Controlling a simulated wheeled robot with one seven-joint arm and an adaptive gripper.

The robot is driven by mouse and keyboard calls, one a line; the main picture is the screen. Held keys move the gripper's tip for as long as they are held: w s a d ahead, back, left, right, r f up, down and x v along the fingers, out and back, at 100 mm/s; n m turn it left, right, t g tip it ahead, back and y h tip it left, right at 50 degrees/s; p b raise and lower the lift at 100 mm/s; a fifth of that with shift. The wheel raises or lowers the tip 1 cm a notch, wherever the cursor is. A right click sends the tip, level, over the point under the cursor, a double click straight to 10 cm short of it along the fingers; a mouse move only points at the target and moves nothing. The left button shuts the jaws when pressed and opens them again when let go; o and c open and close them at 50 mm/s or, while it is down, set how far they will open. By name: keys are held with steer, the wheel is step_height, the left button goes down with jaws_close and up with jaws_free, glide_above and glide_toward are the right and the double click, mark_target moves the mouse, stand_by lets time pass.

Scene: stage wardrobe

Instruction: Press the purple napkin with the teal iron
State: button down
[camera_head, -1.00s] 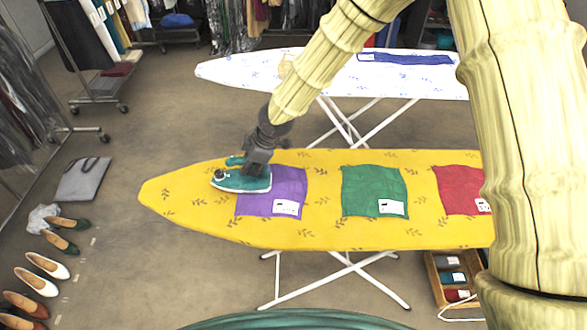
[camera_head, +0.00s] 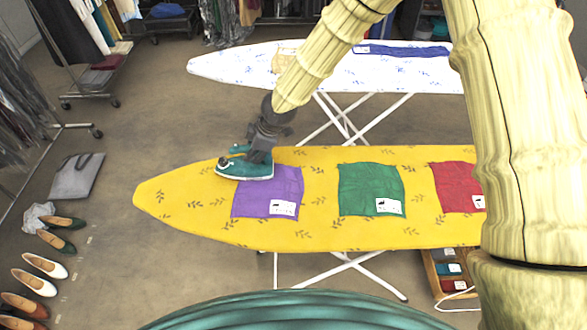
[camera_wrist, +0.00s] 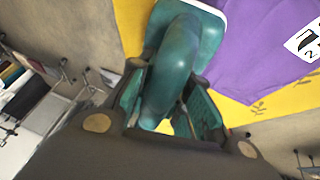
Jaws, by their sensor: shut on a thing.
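The teal iron (camera_head: 243,170) has a pale soleplate edge and points left in the head view. My gripper (camera_head: 258,156) is shut on its handle, which shows between the fingers in the wrist view (camera_wrist: 172,65). The purple napkin (camera_head: 270,190) lies flat on the yellow ironing board (camera_head: 190,205), with a white label at its near right. It also shows in the wrist view (camera_wrist: 258,55). The iron overlaps the napkin's far left corner and extends past it to the left. I cannot tell whether the soleplate touches the cloth or hovers just above it.
A green napkin (camera_head: 368,185) and a red napkin (camera_head: 458,184) lie farther right on the same board. A white ironing board (camera_head: 240,68) stands behind. Several shoes (camera_head: 45,265) and a grey bag (camera_head: 77,176) are on the floor at left. A wooden crate (camera_head: 437,281) sits at lower right.

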steer(key=shift+d, duration=0.7)
steer(key=shift+s+d+p, duration=0.2)
steer(key=shift+d+p, duration=0.9)
steer(key=shift+d, duration=1.4)
steer(key=shift+s+d+p, duration=0.15)
steer(key=shift+d+p, duration=0.9)
steer(key=shift+d, duration=1.4)
step_height(320, 180, up, 10)
steer(key=p, duration=0.5)
steer(key=shift+r, duration=0.15)
steer(key=shift+s+a, duration=0.1)
